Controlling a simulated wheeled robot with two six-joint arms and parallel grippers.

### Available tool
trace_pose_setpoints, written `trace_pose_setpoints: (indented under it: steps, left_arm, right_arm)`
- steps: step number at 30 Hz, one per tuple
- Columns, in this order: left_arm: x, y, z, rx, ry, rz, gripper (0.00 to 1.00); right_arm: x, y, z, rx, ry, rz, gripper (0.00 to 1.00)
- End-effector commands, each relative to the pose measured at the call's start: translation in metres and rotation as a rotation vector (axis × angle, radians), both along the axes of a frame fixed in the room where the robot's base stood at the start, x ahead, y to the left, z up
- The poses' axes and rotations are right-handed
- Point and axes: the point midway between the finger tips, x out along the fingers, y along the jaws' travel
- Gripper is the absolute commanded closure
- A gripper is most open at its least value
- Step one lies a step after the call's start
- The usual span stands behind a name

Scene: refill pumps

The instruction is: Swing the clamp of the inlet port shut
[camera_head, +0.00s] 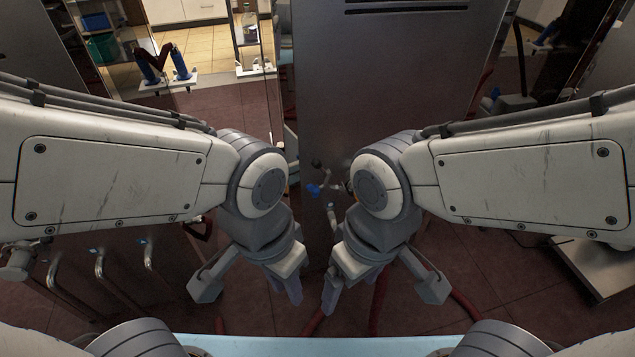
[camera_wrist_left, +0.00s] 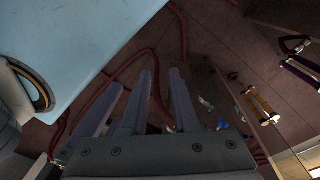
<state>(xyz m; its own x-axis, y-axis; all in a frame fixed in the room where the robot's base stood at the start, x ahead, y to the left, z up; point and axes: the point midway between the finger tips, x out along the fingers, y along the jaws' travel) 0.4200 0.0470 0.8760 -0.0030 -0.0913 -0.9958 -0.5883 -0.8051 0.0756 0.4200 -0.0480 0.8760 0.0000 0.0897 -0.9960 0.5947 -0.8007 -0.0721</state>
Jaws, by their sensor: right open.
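A small fitting with a blue handle (camera_head: 315,189) shows against the grey cabinet, just left of my right arm's elbow; I cannot tell whether it is the inlet port's clamp or whether the clamp is open. Small blue and metal parts (camera_wrist_left: 222,124) also show past the fingers in the left wrist view. My left gripper (camera_head: 288,288) points down, empty, with a gap between its fingers; it also shows in the left wrist view (camera_wrist_left: 160,105). My right gripper (camera_head: 333,292) hangs close beside it, open and empty. Both are well apart from the fitting.
A tall grey cabinet (camera_head: 390,75) stands ahead. Bent metal pipes (camera_head: 101,268) are at the lower left. Red hoses (camera_head: 378,305) lie on the dark tiled floor. A white plate with blue fittings (camera_head: 170,82) is at the back left. A pale blue surface edge (camera_head: 320,346) is nearest me.

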Motion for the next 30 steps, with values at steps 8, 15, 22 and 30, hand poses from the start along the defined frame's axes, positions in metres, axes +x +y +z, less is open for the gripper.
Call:
trace_pose_setpoints:
  steps: [8,15,22,30]
  left_arm:
    - [0.043,-0.015,-0.018,-0.09,0.32,0.635,1.0]
    - [0.168,-0.001,-0.041,-0.373,0.814,1.548,1.0]
    - [0.276,0.081,-0.063,-0.724,1.187,2.101,1.0]
    - [0.307,0.114,-0.072,-0.868,1.309,2.238,1.0]
  right_arm:
    - [0.0,0.0,-0.009,0.0,0.0,0.0,0.11]
    - [0.0,0.0,-0.02,0.0,0.0,0.0,0.11]
    - [0.0,0.0,-0.026,0.0,0.0,0.0,0.11]
    - [0.0,0.0,-0.028,0.0,0.0,0.0,0.11]
